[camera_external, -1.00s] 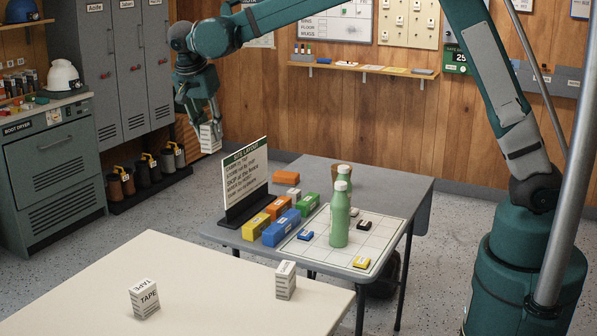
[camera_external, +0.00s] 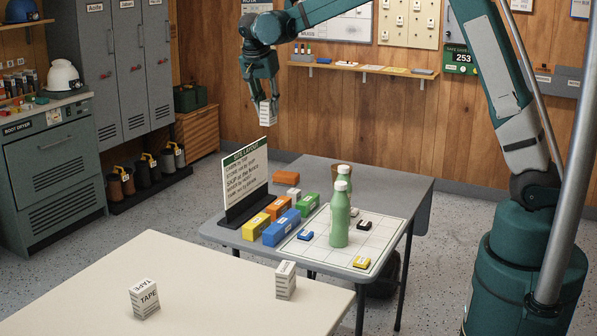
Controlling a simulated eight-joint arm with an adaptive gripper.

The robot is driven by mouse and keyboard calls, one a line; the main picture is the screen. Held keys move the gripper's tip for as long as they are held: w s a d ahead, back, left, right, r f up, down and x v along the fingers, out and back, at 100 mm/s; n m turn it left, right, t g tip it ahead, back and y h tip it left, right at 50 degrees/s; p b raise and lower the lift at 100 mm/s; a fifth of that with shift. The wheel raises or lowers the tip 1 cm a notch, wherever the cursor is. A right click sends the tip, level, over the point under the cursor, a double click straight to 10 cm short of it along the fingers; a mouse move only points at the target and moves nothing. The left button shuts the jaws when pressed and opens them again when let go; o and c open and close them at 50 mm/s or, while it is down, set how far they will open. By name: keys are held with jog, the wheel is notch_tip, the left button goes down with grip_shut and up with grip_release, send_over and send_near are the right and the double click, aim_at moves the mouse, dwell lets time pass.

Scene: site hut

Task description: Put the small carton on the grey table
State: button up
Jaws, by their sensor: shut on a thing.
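My gripper (camera_external: 265,98) is shut on a small white carton (camera_external: 268,113) with grey print. It holds the carton in the air, above and behind the sign on the grey table (camera_external: 390,187). The grey table stands in the middle, with a clear strip along its back and right side. Two more white cartons stand on the cream table in front: a larger one marked TAPE (camera_external: 144,298) and a smaller one (camera_external: 286,280) near its right edge.
On the grey table are an upright sign (camera_external: 246,180), coloured blocks (camera_external: 282,227), an orange block (camera_external: 286,177), a small white block (camera_external: 293,193), green bottles (camera_external: 340,220), a brown cup and a white grid board (camera_external: 377,235) with small pieces.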

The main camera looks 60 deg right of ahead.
jog(key=s+d, duration=0.5)
jog(key=d, duration=0.6)
jog(key=s+d, duration=0.6)
jog(key=d, duration=0.6)
jog(key=s+d, duration=0.5)
jog(key=d, duration=0.6)
notch_tip(320, 180, down, 18)
jog(key=shift+r+m, duration=0.15)
jog(key=shift+m, duration=0.15)
jog(key=shift+w, duration=0.1)
notch_tip(320, 180, down, 6)
jog(key=shift+b, duration=0.3)
jog(key=shift+f+b, duration=0.35)
jog(key=shift+f, duration=1.6)
jog(key=shift+f, duration=0.15)
